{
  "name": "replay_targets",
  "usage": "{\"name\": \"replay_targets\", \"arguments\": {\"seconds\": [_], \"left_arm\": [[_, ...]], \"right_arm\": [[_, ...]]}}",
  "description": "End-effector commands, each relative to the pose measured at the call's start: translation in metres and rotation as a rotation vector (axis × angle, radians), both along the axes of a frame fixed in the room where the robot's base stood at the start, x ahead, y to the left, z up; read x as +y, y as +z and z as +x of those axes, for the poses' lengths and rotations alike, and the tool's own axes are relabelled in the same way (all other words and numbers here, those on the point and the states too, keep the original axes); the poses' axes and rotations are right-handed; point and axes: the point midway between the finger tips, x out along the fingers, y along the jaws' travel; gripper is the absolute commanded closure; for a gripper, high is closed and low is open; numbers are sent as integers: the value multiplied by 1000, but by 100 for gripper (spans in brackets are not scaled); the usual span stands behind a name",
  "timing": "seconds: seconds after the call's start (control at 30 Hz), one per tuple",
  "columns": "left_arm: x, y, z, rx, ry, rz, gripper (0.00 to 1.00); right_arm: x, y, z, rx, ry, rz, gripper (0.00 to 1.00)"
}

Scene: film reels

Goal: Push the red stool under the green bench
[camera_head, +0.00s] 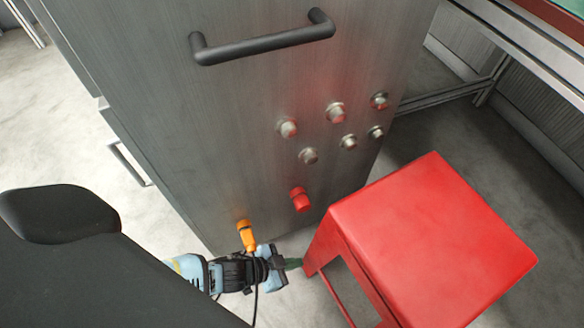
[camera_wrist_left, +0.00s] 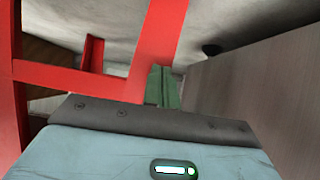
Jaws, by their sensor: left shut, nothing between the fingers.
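The red stool (camera_head: 435,235) stands upright on the floor at the lower right of the head view. Its red legs and crossbar (camera_wrist_left: 75,78) fill the left and middle of the left wrist view. The green bench (camera_head: 573,6) shows only as a corner at the top right, with a metal frame below it. My left gripper (camera_head: 293,264) is low, beside the stool's left leg, with its fingers shut and empty. Its green fingertips (camera_wrist_left: 162,86) are right at the leg; I cannot tell whether they touch. My right gripper is out of view.
A grey metal cabinet (camera_head: 240,110) with a black handle (camera_head: 262,45) and several knobs stands close behind my left gripper and the stool. An orange part (camera_head: 246,236) is near the gripper. Floor is open between the stool and the bench frame (camera_head: 475,85).

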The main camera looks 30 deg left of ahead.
Motion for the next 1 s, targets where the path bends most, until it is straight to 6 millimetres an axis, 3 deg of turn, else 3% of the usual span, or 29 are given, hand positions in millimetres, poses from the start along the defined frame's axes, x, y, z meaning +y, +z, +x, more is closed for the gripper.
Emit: {"name": "replay_targets", "arguments": {"seconds": [0.4,1.0], "left_arm": [[-17,0,21,-1,-1,-2,100],[-41,1,49,-2,-1,-4,100]], "right_arm": [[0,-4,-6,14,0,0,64],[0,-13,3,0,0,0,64]]}}
